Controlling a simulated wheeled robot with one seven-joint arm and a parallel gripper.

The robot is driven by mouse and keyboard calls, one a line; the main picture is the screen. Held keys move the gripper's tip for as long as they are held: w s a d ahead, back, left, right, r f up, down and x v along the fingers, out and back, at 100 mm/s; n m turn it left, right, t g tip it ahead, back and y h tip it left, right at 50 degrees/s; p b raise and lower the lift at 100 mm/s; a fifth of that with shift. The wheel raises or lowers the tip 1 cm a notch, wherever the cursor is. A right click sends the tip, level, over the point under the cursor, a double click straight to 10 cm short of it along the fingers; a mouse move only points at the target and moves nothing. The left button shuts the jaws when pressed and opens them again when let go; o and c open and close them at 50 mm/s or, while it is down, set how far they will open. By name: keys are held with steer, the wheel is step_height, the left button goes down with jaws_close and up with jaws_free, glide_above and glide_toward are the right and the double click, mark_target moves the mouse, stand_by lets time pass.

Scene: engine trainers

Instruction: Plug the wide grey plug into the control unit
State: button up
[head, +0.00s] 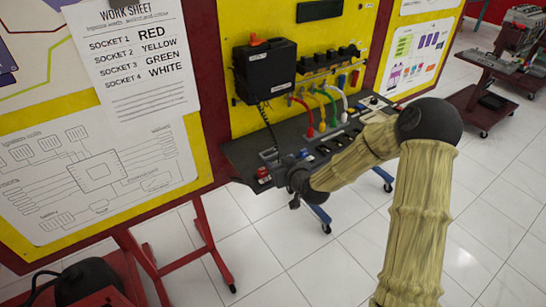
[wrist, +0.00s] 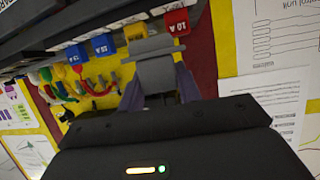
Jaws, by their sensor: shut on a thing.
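My gripper (wrist: 158,90) is shut on a grey plug (wrist: 156,65), a wide stepped block that shows between the two fingers in the wrist view. In the head view my gripper (head: 290,180) is low over the left end of the dark shelf, and the plug cannot be made out there. A black box (head: 265,70) with a coiled cord hangs on the yellow panel, up and left of the shelf; I cannot tell whether it is the control unit. Whether the plug touches anything is unclear.
Red, yellow, green and white cables (head: 333,103) run from the panel to the shelf (head: 240,153). A red 10 A fuse (wrist: 177,23) and blue fuses (wrist: 103,45) show near the plug. A work sheet (head: 130,60) hangs at left. The tiled floor (head: 300,265) in front is clear.

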steer(key=s+d+f+m+h, duration=0.2)
steer(key=s+d+f+h, duration=0.1)
steer(key=s+d+f, duration=0.4)
steer(key=s+d+f+m+t+h, duration=0.1)
steer(key=s+d+f+m+h, duration=0.2)
steer(key=f, duration=1)
steer(key=s+d, duration=0.3)
steer(key=d, duration=0.1)
steer(key=shift+s+d+f, duration=0.15)
steer(key=shift+s+f, duration=0.2)
steer(key=shift+f, duration=0.05)
steer(key=shift+s+t, duration=0.1)
steer(key=shift+t, duration=0.2)
steer(key=shift+s+d, duration=0.1)
